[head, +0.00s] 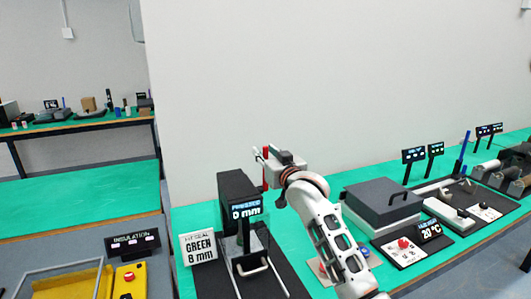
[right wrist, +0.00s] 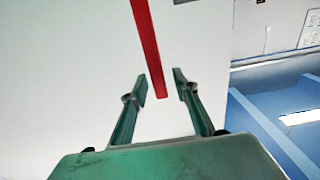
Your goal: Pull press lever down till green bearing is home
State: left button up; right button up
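The press (head: 231,187) is a dark upright block with a display on its front, standing left of centre in the head view. Its lever appears as a red bar (head: 265,166) beside the press top; it also shows in the right wrist view (right wrist: 149,45). My right gripper (head: 260,156) is at the red bar. In the right wrist view its fingers (right wrist: 160,86) are apart, with the bar passing between the tips and gaps visible on both sides. I cannot make out the green bearing. My left gripper is not in view.
A grey-lidded box (head: 382,204) and a panel with a red button (head: 404,245) are to the right on the green bench. A white wall (head: 330,80) rises behind.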

grip_shut()
